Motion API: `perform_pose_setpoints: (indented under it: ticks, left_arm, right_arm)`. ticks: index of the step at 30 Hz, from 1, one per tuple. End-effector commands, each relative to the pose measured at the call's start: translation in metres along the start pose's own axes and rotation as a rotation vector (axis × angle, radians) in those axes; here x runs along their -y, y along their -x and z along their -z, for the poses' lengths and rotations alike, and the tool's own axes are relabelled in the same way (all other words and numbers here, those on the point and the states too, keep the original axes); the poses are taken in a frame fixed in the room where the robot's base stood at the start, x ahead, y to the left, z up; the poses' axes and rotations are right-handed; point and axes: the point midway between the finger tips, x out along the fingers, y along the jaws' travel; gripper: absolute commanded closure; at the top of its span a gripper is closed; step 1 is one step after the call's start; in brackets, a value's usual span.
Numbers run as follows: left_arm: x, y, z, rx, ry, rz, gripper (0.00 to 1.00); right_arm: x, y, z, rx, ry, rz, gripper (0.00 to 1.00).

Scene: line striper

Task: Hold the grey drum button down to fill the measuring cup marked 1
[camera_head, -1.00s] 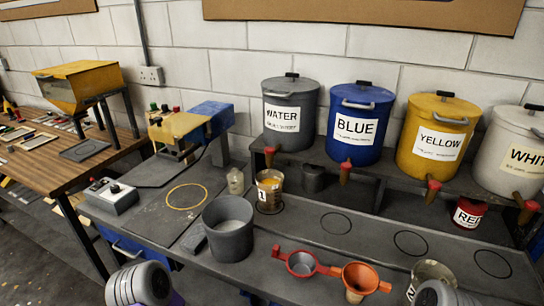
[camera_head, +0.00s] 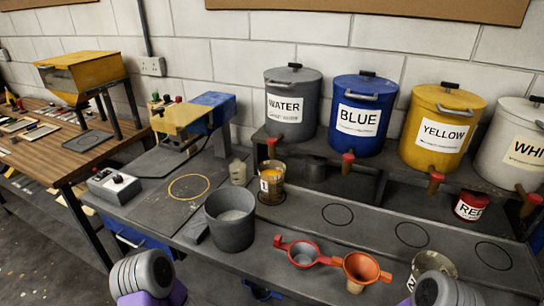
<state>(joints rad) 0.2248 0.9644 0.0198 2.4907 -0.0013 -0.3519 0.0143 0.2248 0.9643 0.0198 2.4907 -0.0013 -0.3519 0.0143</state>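The grey drum labelled WATER (camera_head: 284,122) stands at the left end of the raised shelf. Its red button (camera_head: 271,144) sits on the tap at its lower front. The measuring cup marked 1 (camera_head: 271,182) stands upright on the bench, below that tap, with amber-looking content. Parts of my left arm (camera_head: 145,275) and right arm (camera_head: 442,289) show at the bottom edge. Neither gripper's fingers are in view, and nothing of mine touches the button or the cup.
Blue (camera_head: 358,118), yellow (camera_head: 441,130) and white (camera_head: 512,150) drums stand along the shelf. A grey bucket (camera_head: 231,231), red strainer (camera_head: 303,254), orange funnel (camera_head: 361,270), and another cup (camera_head: 432,266) occupy the front. A small bottle (camera_head: 238,172) stands left of cup 1.

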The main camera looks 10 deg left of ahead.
Motion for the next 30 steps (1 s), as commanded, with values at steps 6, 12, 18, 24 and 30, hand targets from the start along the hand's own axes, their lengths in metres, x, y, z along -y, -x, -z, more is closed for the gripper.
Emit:
perform_pose_setpoints:
  ticks: [6, 12, 18, 24, 30]
  left_arm:
    - [0.0000, 0.0000, 0.0000, 0.000, 0.000, 0.000, 0.87]
    - [0.0000, 0.0000, 0.0000, 0.000, 0.000, 0.000, 1.00]
    - [0.0000, 0.0000, 0.0000, 0.000, 0.000, 0.000, 1.00]
    - [0.0000, 0.0000, 0.0000, 0.000, 0.000, 0.000, 1.00]
    - [0.0000, 0.0000, 0.0000, 0.000, 0.000, 0.000, 1.00]
  right_arm:
    - [0.0000, 0.0000, 0.0000, 0.000, 0.000, 0.000, 0.00]
    - [0.0000, 0.0000, -0.0001, 0.000, 0.000, 0.000, 0.00]
    - [0.0000, 0.0000, -0.0001, 0.000, 0.000, 0.000, 0.00]
    - [0.0000, 0.0000, 0.0000, 0.000, 0.000, 0.000, 0.00]
    - [0.0000, 0.0000, -0.0001, 0.000, 0.000, 0.000, 0.00]
